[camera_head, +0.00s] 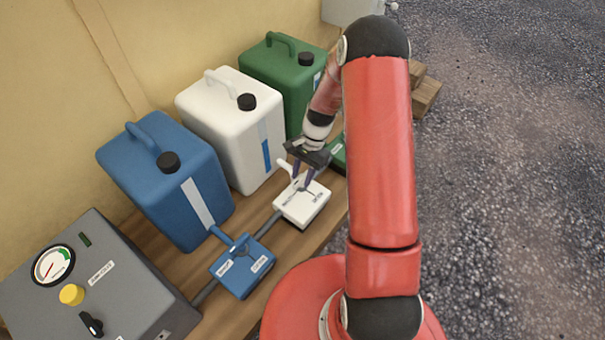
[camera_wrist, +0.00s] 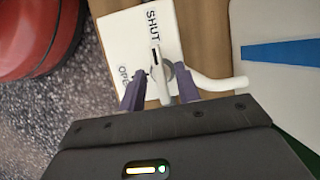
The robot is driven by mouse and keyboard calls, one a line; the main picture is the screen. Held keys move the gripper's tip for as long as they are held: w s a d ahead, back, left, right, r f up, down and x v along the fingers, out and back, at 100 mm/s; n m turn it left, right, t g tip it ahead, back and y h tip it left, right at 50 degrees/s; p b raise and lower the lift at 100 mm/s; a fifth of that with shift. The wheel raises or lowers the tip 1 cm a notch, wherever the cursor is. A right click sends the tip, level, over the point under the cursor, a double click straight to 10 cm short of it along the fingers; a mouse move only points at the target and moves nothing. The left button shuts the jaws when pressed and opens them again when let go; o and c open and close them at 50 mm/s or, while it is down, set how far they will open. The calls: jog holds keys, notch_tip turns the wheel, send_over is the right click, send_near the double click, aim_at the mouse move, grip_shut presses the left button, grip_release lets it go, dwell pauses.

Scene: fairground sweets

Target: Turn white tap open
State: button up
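The white tap (camera_head: 300,208) is a white box at the bench's front edge, in front of the white canister. In the wrist view the tap (camera_wrist: 118,40) shows the labels SHUT and OPEN and a white handle (camera_wrist: 165,76) with a dark slit near its pivot. A white curved spout or pipe runs from it to the right. My gripper (camera_head: 303,186) is over the tap, pointing down. In the wrist view its two dark fingers (camera_wrist: 159,80) stand apart, one on each side of the handle. I cannot tell whether either finger touches it.
The white canister (camera_head: 232,130) stands behind the tap, between a blue canister (camera_head: 165,195) and a green one (camera_head: 285,75). A blue tap (camera_head: 242,272) sits to the left, and part of a green tap (camera_head: 338,154) shows to the right. A grey gauge box (camera_head: 120,290) is at lower left.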

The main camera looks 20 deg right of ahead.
jog(key=shift+c, duration=0.2)
grip_shut()
jog(key=shift+n, duration=0.3)
jog(key=n+g+h+p, duration=0.1)
jog(key=n, duration=0.2)
jog(key=shift+w+a+r+n, duration=0.1)
jog(key=shift+n, duration=0.2)
jog(key=n+h, duration=0.1)
jog(key=n, duration=0.1)
jog(key=n+h, duration=0.1)
jog(key=n, duration=0.1)
jog(key=shift+w+a+g, duration=0.1)
jog(key=shift+g, duration=0.2)
jog(key=n+h, duration=0.1)
jog(key=n, duration=0.4)
jog(key=shift+a+h+p, duration=0.15)
jog(key=shift+h+p, duration=0.2)
jog(key=shift+h, duration=0.05)
jog(key=n, duration=0.2)
jog(key=n+h, duration=0.1)
jog(key=n, duration=0.1)
jog(key=shift+a+n+t+h, duration=0.1)
jog(key=shift+n+t+h, duration=0.2)
jog(key=shift+t, duration=0.1)
